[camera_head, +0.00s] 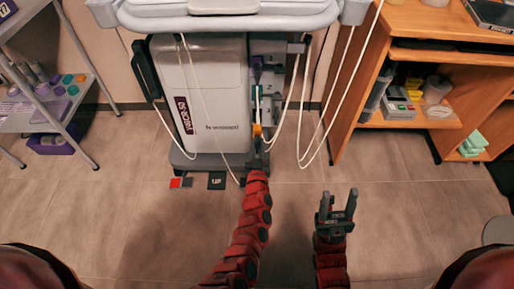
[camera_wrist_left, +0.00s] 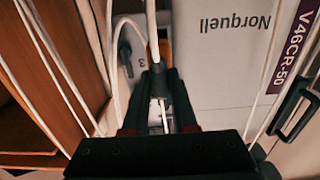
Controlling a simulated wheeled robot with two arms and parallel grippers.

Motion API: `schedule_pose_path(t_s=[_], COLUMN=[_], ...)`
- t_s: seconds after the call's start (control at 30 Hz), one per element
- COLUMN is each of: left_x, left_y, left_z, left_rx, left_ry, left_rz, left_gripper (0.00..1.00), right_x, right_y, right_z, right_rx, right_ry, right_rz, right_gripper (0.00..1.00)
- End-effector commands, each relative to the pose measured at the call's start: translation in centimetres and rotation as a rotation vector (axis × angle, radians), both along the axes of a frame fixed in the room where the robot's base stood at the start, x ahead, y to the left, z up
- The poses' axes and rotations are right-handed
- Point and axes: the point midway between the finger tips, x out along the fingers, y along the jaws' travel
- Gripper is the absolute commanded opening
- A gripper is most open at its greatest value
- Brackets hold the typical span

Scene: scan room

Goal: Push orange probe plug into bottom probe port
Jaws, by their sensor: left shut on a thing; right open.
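The orange probe plug (camera_head: 257,131) shows as a small orange patch low on the right side of the ultrasound cart, just beyond my left gripper (camera_head: 258,157). My left gripper is shut on it. In the left wrist view the orange (camera_wrist_left: 164,47) shows beyond the dark fingers (camera_wrist_left: 160,80), in front of the cart's pale panel. The bottom probe port is hidden behind the plug and fingers; I cannot tell how deep the plug sits. My right gripper (camera_head: 337,203) is open and empty above the floor, right of the left arm.
A dark plug (camera_wrist_left: 124,52) sits near the orange one. A wooden shelf unit (camera_head: 352,100) stands right; a grey trolley (camera_head: 78,95) left.

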Motion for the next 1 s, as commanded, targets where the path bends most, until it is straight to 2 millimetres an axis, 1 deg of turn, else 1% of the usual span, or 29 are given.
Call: schedule_pose_path(t_s=[0.4, 0.6, 0.8, 1.0], left_x=[2.2, 3.3, 3.9, 4.0], left_y=[0.1, 0.1, 0.0, 0.0], left_z=[-0.1, 0.0, -0.1, -0.1], left_rx=[0.001, 0.001, 0.002, 0.002], left_ry=[0.000, 0.000, 0.002, 0.001], left_rz=[0.000, -0.001, -0.002, -0.001], left_gripper=[0.00, 0.00, 0.00, 0.00], right_x=[-0.2, -0.3, -0.3, -0.3], right_y=[0.0, 0.0, 0.0, 0.0], right_z=[-1.1, -1.1, -1.2, -1.2], right_rx=[-0.015, -0.018, -0.020, -0.020], right_ry=[-0.013, -0.016, -0.018, -0.017], right_rz=[-0.001, -0.001, -0.001, -0.001], right_gripper=[0.50, 0.50, 0.50, 0.50])
